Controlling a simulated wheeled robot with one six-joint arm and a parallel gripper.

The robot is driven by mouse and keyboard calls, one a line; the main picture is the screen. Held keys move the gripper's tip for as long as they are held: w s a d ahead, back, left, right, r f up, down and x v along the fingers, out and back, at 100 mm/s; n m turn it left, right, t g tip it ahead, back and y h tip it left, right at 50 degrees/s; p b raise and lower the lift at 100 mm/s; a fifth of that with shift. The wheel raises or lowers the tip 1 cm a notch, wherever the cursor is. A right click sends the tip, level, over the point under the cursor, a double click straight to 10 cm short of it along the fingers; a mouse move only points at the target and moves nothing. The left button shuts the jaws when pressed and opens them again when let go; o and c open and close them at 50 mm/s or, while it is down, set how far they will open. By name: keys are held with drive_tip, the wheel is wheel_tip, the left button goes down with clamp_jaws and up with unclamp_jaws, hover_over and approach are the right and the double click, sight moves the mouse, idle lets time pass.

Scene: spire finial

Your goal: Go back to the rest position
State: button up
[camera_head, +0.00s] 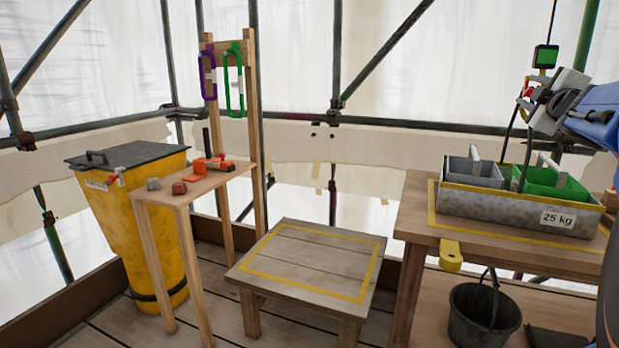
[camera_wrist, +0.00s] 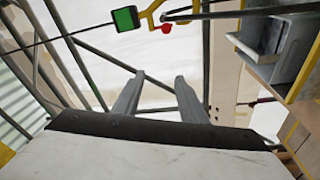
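My gripper (camera_head: 540,97) is raised at the upper right in the head view, above the metal tray (camera_head: 480,208) on the right-hand bench. In the wrist view my gripper (camera_wrist: 158,82) shows two grey fingers standing apart with nothing between them. It is open and empty. A small black box with a green face (camera_head: 546,56) hangs on a cord just above my gripper in the head view. It also shows at the top of the wrist view (camera_wrist: 125,18), beside a yellow hook (camera_wrist: 152,14) with a red part.
The metal tray holds a grey bin (camera_head: 473,170) and a green bin (camera_head: 556,182). A black bucket (camera_head: 485,318) hangs below. A low table (camera_head: 310,262) with a yellow outline is bare. A small stand (camera_head: 190,186) with tools and a yellow bin (camera_head: 140,225) are at left.

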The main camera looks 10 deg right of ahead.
drive_tip(key=s+a+f+m+g+y, duration=0.1)
drive_tip(key=s+a+f+m+g, duration=0.35)
drive_tip(key=a+f, duration=0.75)
drive_tip(key=s+a+f+m+g+y, duration=0.25)
drive_tip(key=s+a+f+m, duration=0.25)
drive_tip(key=a+f, duration=0.75)
drive_tip(key=s+a+f+g+y, duration=0.2)
drive_tip(key=s+a+f, duration=0.4)
drive_tip(key=s+f, duration=0.2)
drive_tip(key=s+a+f+g+y, duration=0.2)
drive_tip(key=s+a+f, duration=0.4)
drive_tip(key=f, duration=0.4)
drive_tip(key=shift+s+a+f+g+y, duration=0.3)
drive_tip(key=shift+s+a+g+y, duration=0.05)
drive_tip(key=shift+s+g, duration=0.5)
